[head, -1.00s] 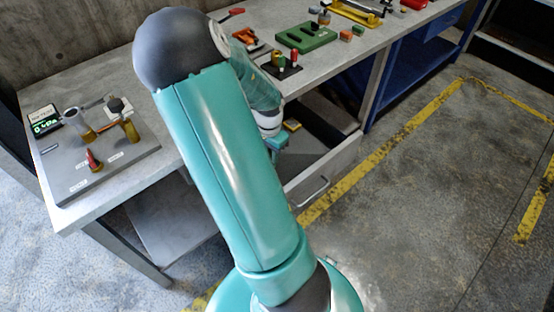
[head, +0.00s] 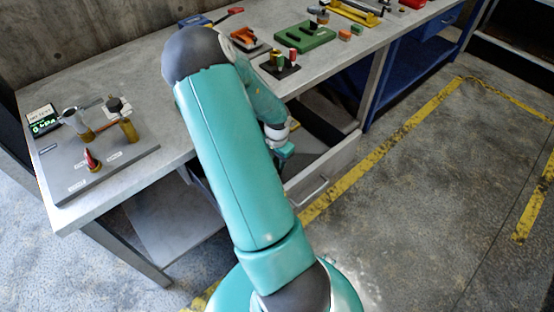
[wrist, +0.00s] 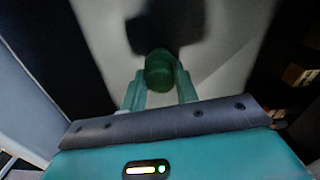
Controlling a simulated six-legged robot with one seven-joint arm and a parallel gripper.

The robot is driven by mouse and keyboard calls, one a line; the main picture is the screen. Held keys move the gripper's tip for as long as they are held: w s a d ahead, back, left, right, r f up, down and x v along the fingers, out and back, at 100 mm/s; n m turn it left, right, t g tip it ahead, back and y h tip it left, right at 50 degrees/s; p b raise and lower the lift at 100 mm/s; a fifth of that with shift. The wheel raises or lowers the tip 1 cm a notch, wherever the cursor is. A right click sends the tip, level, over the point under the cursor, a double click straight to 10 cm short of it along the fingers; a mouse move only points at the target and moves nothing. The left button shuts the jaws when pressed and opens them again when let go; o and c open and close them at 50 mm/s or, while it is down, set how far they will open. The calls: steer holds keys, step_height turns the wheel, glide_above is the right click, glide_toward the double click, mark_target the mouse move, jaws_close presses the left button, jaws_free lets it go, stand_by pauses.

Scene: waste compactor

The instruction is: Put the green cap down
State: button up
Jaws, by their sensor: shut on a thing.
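The green cap (wrist: 159,72) shows in the wrist view between the tips of the two green fingers. My gripper (wrist: 160,82) is shut on it. A pale surface with a dark shadow lies beyond the cap; I cannot tell whether the cap touches it. In the head view my gripper (head: 285,150) is at the open drawer (head: 325,170) under the worktop, partly hidden by my arm. The cap cannot be made out in the head view.
The worktop (head: 165,105) carries a grey panel (head: 110,170) with pipe fittings at the left, a small dark stand (head: 280,70) and a green tray (head: 305,37). Small yellowish blocks (wrist: 295,75) lie at the right in the wrist view. Floor at right is clear.

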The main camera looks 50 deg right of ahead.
mark_target(277, 161)
steer(key=o, duration=1)
step_height(277, 161, up, 12)
steer(key=w+a+r+n+t+y, duration=0.1)
steer(key=w+a+r+n, duration=0.25)
steer(key=a+r, duration=0.45)
steer(key=w+a+r+n+t+y, duration=0.15)
steer(key=a+r+n, duration=0.3)
steer(key=a, duration=0.65)
steer(key=s+a+r+n+t+h, duration=0.1)
steer(key=s+a+r+n, duration=0.3)
steer(key=a, duration=0.4)
steer(key=s+a+r+n+t+h, duration=0.1)
steer(key=s+a+r+n+t, duration=0.1)
steer(key=s+a+r+n, duration=0.2)
steer(key=a+r+n, duration=0.3)
steer(key=a, duration=0.2)
steer(key=shift+r, duration=0.15)
steer(key=shift+h, duration=0.25)
